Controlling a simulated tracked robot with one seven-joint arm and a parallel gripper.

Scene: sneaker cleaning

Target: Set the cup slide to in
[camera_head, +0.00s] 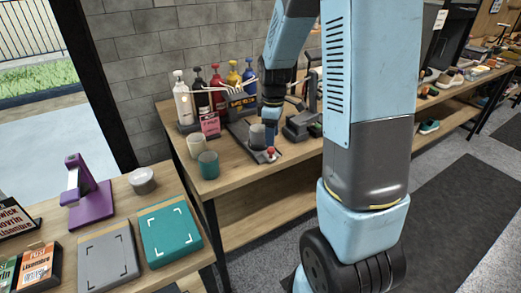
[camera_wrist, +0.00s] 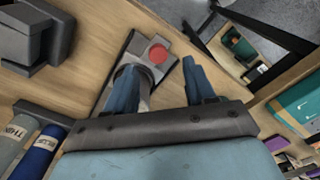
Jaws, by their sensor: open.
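The cup slide (camera_head: 240,131) is a dark flat plate on the wooden bench, below the row of pump bottles. A grey cup-shaped piece (camera_head: 257,134) and a red knob (camera_head: 270,151) are at its front end. In the wrist view the red knob (camera_wrist: 158,53) sits on a grey end piece of the slide. My gripper (camera_wrist: 160,67) is open, with its blue fingers to either side of this end piece and the left finger covering part of it. Contact cannot be told. In the head view my gripper (camera_head: 270,135) is just above the slide's front end.
A cream cup (camera_head: 195,147) and a teal cup (camera_head: 208,165) stand left of the slide. Several pump bottles (camera_head: 183,103) stand behind it. A dark grey device (camera_head: 301,126) is close on the right. Bare bench lies in front.

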